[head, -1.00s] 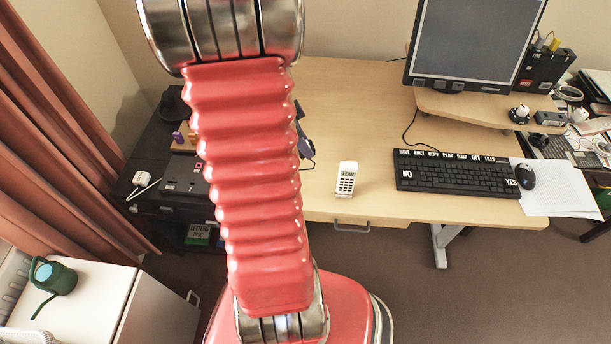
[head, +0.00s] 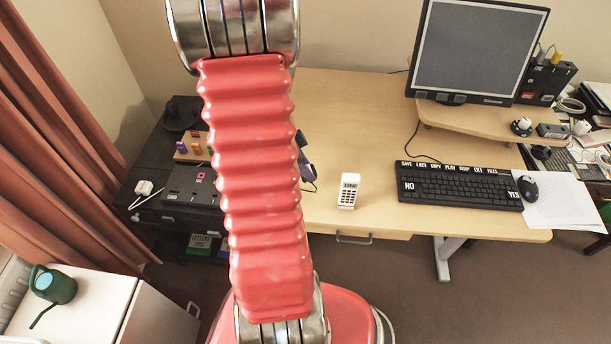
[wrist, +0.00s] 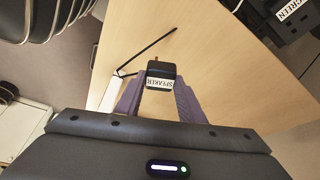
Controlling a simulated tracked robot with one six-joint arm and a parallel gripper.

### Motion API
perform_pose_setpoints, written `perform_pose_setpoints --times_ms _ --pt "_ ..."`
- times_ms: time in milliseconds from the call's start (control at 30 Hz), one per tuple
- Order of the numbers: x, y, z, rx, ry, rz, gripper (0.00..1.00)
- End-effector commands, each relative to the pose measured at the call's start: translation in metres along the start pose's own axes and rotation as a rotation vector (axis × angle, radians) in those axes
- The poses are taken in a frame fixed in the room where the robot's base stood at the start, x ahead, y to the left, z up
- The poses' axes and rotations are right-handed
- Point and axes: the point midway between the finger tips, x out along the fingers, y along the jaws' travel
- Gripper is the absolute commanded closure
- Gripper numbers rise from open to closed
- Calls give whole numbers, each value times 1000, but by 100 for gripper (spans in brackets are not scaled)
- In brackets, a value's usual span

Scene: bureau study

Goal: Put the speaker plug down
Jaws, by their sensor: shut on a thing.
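The speaker plug (wrist: 161,72) is a small black block with a white SPEAKER label, seen in the wrist view. My gripper (wrist: 158,92) is shut on it, with a purple finger on each side. Bare wooden desk top (wrist: 205,75) shows behind the plug; I cannot tell how high above the desk it is. In the head view my red arm hides most of the gripper, and only a dark purple part of it (head: 306,170) shows at the arm's right edge. The plug cannot be made out there.
On the wooden desk (head: 350,120) stand a white keypad device (head: 349,191), a black keyboard (head: 458,186), a mouse (head: 528,188) and a monitor (head: 478,50). A low black unit (head: 150,205) stands left, holding a white plug (head: 143,187). The desk's middle is clear.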

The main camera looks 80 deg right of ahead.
Motion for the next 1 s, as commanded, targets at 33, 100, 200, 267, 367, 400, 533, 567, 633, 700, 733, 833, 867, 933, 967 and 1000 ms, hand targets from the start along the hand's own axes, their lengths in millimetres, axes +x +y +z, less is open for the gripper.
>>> perform_pose_setpoints --times_ms 33,100,200,267,367,400,533,567,633,700,733,833,867,933,967,1000 --pt "0 0 0 0 0 0 84" --pt "2 0 1 0 0 1 84" --pt "9 0 4 -2 -1 1 84" --pt "15 1 7 -2 -1 3 84" --pt "27 1 11 -3 -1 3 84" --pt "31 1 13 -2 0 3 84" --pt "38 0 16 -1 -1 1 84" --pt "39 0 16 -1 -1 0 84" --pt "39 0 16 -1 -1 -1 84" --pt "38 0 16 -1 -1 -1 84" --pt "38 0 16 0 -1 -1 84" --pt "39 0 16 -1 -1 0 84" --pt "39 0 16 -1 -1 0 84" --pt "40 0 17 -1 -1 0 63" --pt "40 0 17 -1 -1 0 61" --pt "40 0 17 -1 -1 0 58"
